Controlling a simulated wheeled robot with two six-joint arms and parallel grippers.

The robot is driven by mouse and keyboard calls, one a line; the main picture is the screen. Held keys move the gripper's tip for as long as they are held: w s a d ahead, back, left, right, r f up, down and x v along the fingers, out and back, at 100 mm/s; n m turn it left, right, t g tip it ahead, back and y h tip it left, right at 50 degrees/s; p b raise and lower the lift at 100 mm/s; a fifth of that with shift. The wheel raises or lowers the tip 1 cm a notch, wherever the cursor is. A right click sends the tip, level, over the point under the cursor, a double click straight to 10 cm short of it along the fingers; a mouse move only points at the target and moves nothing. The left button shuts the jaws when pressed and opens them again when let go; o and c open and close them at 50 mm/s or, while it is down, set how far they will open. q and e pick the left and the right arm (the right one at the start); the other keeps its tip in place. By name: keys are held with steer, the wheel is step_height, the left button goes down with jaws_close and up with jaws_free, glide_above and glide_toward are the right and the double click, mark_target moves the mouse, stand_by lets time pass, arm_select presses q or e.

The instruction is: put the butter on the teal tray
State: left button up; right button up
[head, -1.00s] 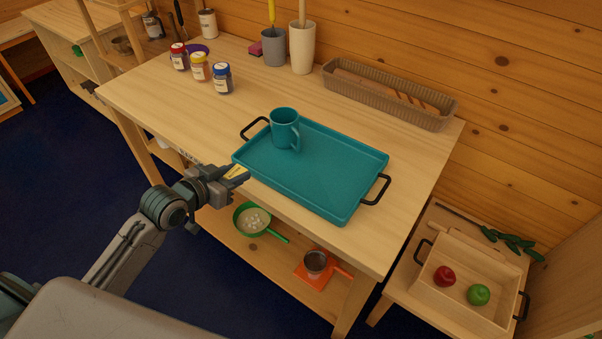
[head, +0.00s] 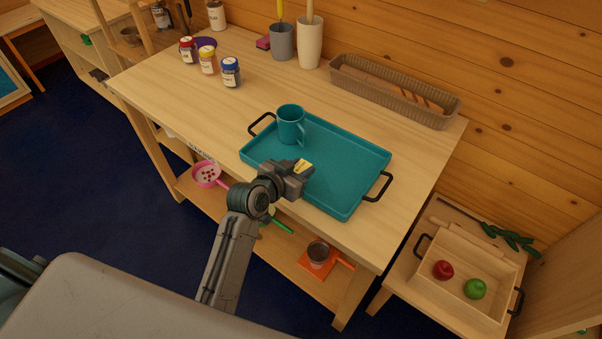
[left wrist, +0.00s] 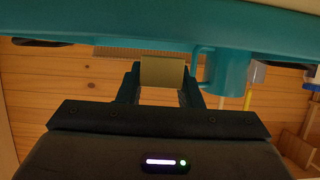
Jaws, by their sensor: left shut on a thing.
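The teal tray (head: 345,165) lies on the wooden table, with black handles at its two ends. A teal mug (head: 290,124) stands on its far left part and also shows in the left wrist view (left wrist: 228,72). My left gripper (head: 299,171) is shut on the butter (head: 303,165), a small pale-yellow block. In the head view they overlap the tray's near-left part, and the butter appears held above it. In the left wrist view the butter (left wrist: 162,72) sits between the two fingers, with the tray's edge (left wrist: 130,30) beyond. My right gripper is not in view.
Three jars (head: 208,61) stand at the table's left. A long basket (head: 392,92) with bread lies along the back, near a grey cup (head: 283,42) and a cream vase (head: 310,45). The tray's middle and right are bare. A wooden crate (head: 470,275) holds two fruits.

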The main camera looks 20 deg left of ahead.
arm_select(q)
steer(key=shift+d+f, duration=0.15)
step_height(320, 180, down, 3)
steer(key=shift+f+p, duration=0.1)
steer(key=shift+p, duration=0.45)
steer(key=shift+f, duration=0.15)
